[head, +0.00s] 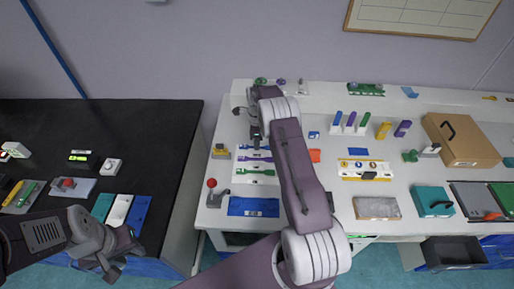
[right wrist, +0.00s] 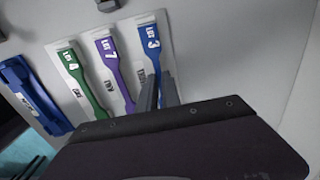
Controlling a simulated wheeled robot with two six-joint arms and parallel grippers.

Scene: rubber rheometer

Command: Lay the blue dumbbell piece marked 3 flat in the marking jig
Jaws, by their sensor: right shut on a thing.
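The blue dumbbell piece marked 3 (right wrist: 152,42) lies on its white card at the right end of a row in the right wrist view. My right gripper (right wrist: 160,88) has its fingers on the piece's narrow middle, shut on it. In the head view, my right gripper (head: 256,138) is over the far end of the row, and the arm hides part of it. A yellow-and-white plate with round marks (head: 364,165), which may be the marking jig, lies right of my arm. My left gripper (head: 117,268) is low at the left; its finger gap is unclear.
Purple (right wrist: 112,62) and green (right wrist: 86,78) dumbbell pieces lie beside the blue one. A blue mat (head: 253,207) lies at the front. A red-knobbed device (head: 212,190) stands left. Blue, green and purple upright pieces (head: 350,122) stand behind the plate.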

